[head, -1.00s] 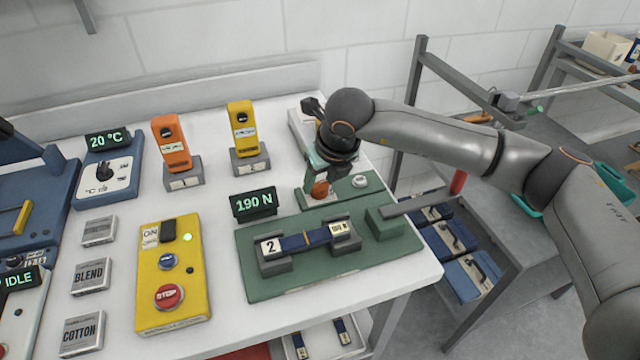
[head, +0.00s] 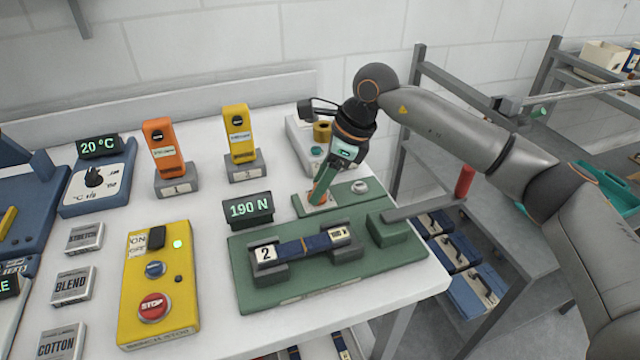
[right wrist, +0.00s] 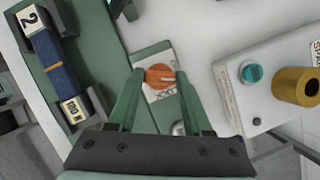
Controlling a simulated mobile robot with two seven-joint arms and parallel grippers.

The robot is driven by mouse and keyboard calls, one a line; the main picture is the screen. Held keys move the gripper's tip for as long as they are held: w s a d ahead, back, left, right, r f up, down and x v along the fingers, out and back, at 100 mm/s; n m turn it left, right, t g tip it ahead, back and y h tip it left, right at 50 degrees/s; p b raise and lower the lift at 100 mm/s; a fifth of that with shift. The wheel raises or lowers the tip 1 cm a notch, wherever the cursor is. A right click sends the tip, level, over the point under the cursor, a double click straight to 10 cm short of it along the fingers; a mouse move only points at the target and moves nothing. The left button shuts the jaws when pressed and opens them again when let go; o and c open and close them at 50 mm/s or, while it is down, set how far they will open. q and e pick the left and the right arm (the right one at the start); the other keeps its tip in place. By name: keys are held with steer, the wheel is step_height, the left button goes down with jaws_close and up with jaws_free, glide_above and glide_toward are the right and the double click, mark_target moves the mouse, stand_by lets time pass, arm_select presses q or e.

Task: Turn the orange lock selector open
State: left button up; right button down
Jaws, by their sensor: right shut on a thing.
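The orange lock selector (right wrist: 160,77) is a round knob on a small green plate (head: 340,202) with a white label, at the right part of the bench. In the right wrist view it sits between the fingertips of my right gripper. My right gripper (head: 318,198) points down at the plate and is shut on the selector; in the head view the fingers hide the knob. A pale round button (head: 360,187) sits on the same plate. My left gripper is not in view.
A white box with a brass cylinder (head: 322,132) stands behind. A yellow control box (head: 160,285) is at left.

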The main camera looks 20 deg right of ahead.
steer(key=n+g, duration=0.1)
steer(key=n, duration=0.2)
steer(key=shift+w+r, duration=0.1)
steer(key=shift+w, duration=0.05)
steer(key=shift+n+g, duration=0.4)
steer(key=shift+n, duration=0.7)
steer(key=shift+c, duration=1.6)
jaws_free()
steer(key=v, duration=1.2)
steer(key=shift+d, duration=0.25)
steer(key=shift+w+r, duration=0.1)
